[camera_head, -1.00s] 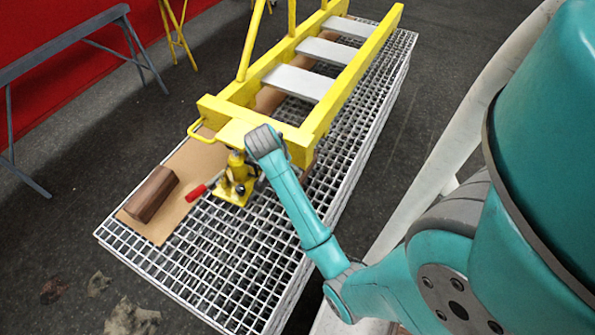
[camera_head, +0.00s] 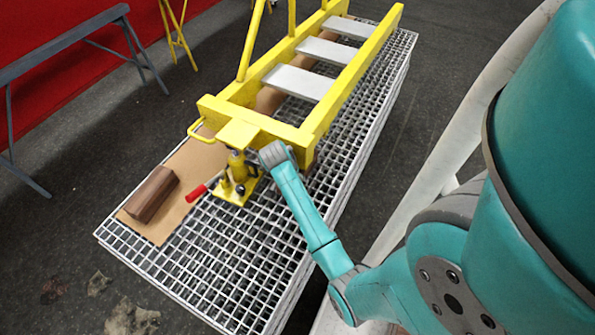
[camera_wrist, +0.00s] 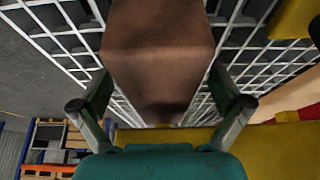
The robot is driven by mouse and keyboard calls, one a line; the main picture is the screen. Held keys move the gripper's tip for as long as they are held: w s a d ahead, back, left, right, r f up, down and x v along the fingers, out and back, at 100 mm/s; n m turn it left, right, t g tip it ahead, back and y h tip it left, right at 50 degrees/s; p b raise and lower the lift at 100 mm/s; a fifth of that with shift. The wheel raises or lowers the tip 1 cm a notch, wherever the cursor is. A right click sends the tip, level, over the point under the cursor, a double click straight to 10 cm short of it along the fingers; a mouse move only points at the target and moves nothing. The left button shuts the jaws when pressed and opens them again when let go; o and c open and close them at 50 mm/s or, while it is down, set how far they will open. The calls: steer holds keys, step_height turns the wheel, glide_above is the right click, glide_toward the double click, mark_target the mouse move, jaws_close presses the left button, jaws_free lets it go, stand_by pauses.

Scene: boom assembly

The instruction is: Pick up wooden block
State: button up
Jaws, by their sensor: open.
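A brown wooden block (camera_head: 152,195) lies on a cardboard sheet at the near left of the grating in the head view. In the wrist view a brown block (camera_wrist: 158,45) fills the upper middle, close up. My gripper (camera_wrist: 160,108) is open, with one finger on each side of that block's lower part. I cannot tell whether the fingers touch it. In the head view my gripper is hidden beyond my wrist, by the end of the yellow frame. The head view's visible block stands apart from my arm, so I cannot confirm both views show the same block.
The yellow frame (camera_head: 255,122) with grey steps rests over the white grating (camera_head: 225,255). A yellow jack (camera_head: 237,180) with a red handle stands under its near end, close to my wrist. A blue-grey trestle (camera_head: 75,37) is at the left. The near grating is clear.

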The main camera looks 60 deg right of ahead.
steer(key=c, duration=1.8)
steer(key=shift+r, duration=0.1)
